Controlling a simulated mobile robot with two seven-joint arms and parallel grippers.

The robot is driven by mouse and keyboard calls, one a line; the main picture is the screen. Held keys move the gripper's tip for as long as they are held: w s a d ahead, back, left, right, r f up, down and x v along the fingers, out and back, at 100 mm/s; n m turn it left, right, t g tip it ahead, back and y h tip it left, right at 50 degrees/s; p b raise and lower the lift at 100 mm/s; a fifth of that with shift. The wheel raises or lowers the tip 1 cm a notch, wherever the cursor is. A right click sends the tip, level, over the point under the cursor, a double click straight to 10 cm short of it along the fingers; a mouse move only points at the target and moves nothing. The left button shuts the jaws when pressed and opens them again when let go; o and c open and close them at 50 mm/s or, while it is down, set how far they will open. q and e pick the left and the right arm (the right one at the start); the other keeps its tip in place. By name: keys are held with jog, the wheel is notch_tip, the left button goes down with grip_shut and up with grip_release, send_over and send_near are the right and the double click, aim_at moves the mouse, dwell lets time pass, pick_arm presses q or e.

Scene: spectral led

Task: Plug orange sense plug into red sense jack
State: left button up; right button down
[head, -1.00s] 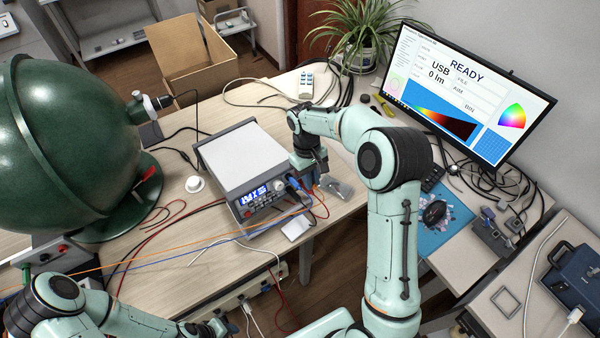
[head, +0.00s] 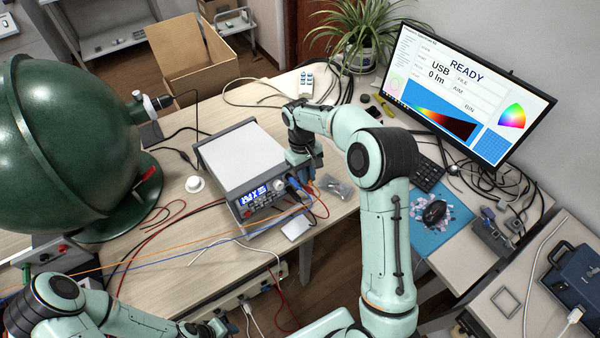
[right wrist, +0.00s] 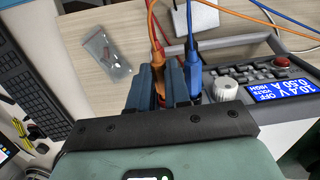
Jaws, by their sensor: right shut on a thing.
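The bench power supply (head: 240,165) stands on the table, its lit front panel also in the right wrist view (right wrist: 285,90). My right gripper (head: 305,172) is at the right end of that panel. In the right wrist view my right gripper (right wrist: 160,80) is shut on the orange plug (right wrist: 158,60), with its orange lead running up. A blue plug (right wrist: 193,72) with a blue lead sits just right of the fingers. The red sense jack is hidden, so I cannot tell whether the orange plug is seated. My left gripper (head: 214,328) is low in the head view, its jaws unclear.
Orange and blue leads cross the table front. A clear bag (right wrist: 106,50) lies beside the gripper. The green sphere (head: 65,145) fills the left side. A monitor (head: 465,90) and keyboard (head: 428,173) stand at right.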

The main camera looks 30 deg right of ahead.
jog(key=shift+w+a+f, duration=0.1)
dwell(0.8)
jog(key=c, duration=1)
grip_release()
jog(key=shift+w, duration=0.1)
jog(key=v, duration=1.3)
